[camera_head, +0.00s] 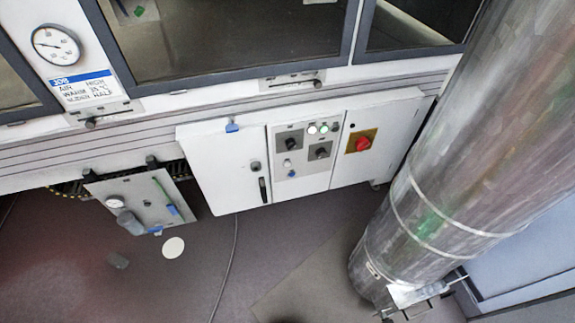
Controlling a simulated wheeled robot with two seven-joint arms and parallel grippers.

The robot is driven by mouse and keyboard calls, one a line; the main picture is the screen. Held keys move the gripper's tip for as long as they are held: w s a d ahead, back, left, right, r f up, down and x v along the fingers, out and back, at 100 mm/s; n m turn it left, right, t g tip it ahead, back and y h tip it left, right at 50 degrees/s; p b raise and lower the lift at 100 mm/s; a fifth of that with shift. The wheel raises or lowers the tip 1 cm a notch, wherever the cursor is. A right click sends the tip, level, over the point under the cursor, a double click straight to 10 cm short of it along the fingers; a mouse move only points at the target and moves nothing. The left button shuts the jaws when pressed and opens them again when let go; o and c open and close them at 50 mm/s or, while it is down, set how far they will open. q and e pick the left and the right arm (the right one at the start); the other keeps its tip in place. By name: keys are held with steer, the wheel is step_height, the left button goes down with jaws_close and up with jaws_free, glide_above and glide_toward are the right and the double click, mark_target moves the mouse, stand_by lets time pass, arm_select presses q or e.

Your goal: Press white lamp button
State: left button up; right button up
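The control panel (305,182) is on the front of the white cabinet below the tunnel. Near its top is a small pale round lamp button (312,129), which looks white. Right beside it is another small lit button with a greenish tint (323,128). Both are very small here, so their exact colours are hard to tell. A dark rotary knob (291,144) and a second one (320,152) sit below them. A small pale button (287,163) is lower on the left. Neither of my grippers shows in the head view, and nothing covers the panel.
A red switch on a yellow plate (361,143) is right of the panel. A cabinet door (224,167) with a dark handle is left. A large metal duct (440,190) stands at right. A gauge box (140,203) juts out at left. The floor before the cabinet is mostly open.

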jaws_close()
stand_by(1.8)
